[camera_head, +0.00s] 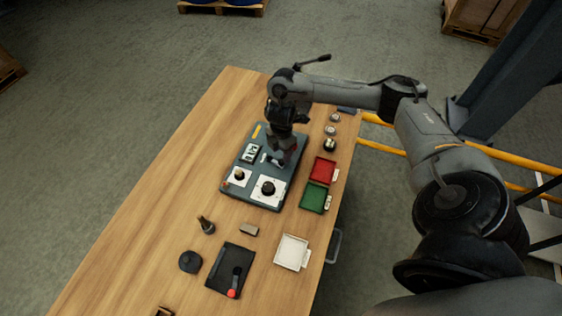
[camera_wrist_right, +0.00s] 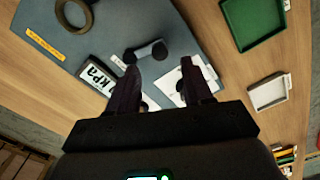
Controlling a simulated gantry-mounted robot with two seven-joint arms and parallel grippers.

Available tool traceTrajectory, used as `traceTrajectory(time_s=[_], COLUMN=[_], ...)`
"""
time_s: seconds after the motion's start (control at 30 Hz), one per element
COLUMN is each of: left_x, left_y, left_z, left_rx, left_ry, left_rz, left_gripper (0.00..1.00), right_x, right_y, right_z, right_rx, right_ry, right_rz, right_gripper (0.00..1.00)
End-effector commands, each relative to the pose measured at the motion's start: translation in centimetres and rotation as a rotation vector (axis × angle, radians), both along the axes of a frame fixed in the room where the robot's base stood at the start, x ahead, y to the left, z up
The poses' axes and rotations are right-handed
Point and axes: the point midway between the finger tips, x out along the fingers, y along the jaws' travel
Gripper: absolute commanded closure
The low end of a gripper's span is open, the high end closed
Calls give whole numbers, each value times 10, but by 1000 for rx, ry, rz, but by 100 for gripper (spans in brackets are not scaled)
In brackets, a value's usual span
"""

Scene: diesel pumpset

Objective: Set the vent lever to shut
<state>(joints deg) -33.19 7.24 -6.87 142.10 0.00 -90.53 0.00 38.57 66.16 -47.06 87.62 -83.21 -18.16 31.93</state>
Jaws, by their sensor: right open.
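A blue-grey panel (camera_head: 233,188) lies on the wooden table and also shows in the wrist view (camera_wrist_right: 115,22). A short dark lever (camera_wrist_right: 150,51) sits on it, just beyond my right gripper's fingertips in the wrist view; its setting marks are not readable. In the head view my arm partly hides that spot. My right gripper (camera_head: 280,160) is over the panel's right side, pointing down. Its fingers (camera_wrist_right: 160,72) are apart, with nothing between them. A black plate (camera_head: 222,272) at the front carries a lever with a red end (camera_head: 232,293). My left gripper is not in view.
Red (camera_head: 323,170) and green (camera_head: 314,196) trays lie right of the panel, and a white tray (camera_head: 292,251) is nearer the front. A dark round piece (camera_head: 190,262) and a small bottle-like piece (camera_head: 206,225) stand at the front left. The table's left side is clear.

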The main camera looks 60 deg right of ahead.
Motion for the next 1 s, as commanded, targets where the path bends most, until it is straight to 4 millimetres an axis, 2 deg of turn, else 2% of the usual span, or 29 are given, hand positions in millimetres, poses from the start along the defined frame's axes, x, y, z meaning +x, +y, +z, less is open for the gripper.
traceTrajectory(time_s=[0.1, 0.33, 0.77, 1.0], left_x=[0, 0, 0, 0], left_y=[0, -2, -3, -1], left_z=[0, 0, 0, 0], left_rx=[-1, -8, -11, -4], left_ry=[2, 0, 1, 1], left_rz=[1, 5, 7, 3], left_gripper=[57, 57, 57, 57], right_x=[-1, -1, 0, 0], right_y=[1, 1, 0, 0], right_z=[-18, -42, -48, -48], right_rx=[0, 1, 0, 0], right_ry=[4, 3, 0, 1], right_rz=[0, 1, 1, 1], right_gripper=[50, 50, 50, 86])
